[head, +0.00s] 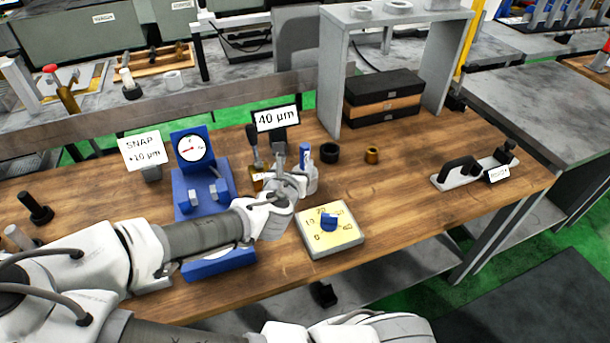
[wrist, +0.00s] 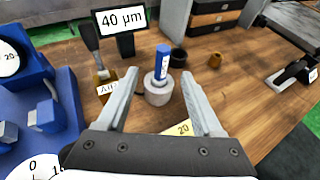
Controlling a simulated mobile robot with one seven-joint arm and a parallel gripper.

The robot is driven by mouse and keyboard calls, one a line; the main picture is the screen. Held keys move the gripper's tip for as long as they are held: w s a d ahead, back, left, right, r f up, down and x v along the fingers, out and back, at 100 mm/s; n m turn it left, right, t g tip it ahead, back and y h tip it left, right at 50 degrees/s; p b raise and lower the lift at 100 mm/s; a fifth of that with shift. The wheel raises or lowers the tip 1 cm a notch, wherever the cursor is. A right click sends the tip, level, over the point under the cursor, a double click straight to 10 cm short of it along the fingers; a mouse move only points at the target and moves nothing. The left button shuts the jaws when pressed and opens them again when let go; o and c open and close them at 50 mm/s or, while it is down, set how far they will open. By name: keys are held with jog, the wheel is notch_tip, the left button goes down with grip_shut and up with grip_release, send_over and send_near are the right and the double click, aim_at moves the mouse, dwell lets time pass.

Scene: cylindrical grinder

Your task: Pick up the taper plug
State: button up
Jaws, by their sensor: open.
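The taper plug, as I take it, is a small blue upright cylinder with a white label (wrist: 162,59). It stands in a pale grey round base (wrist: 158,90) on the wooden bench. In the head view the blue cylinder (head: 305,153) shows just beyond my gripper (head: 290,183), which partly covers the pale base. In the wrist view my gripper (wrist: 158,71) is open and empty. Its two fingers point toward the plug, which appears between the fingertips. I see no finger clearly touching it.
A blue gauge stand with a dial (head: 191,147) is left of my gripper. A yellow-faced plate with a blue pointer (head: 332,229) lies nearer. A "40 µm" sign (head: 277,118), a black ring (head: 330,152) and a brass ring (head: 372,156) stand around the plug.

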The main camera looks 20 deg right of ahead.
aim_at(303, 151)
jog(key=b+x, duration=0.1)
jog(key=x, duration=0.8)
jog(key=shift+w+d+f, duration=0.15)
jog(key=shift+d+f, duration=0.05)
jog(key=shift+d, duration=0.05)
jog(key=shift+x, duration=2.75)
jog(key=shift+d, duration=0.1)
grip_shut()
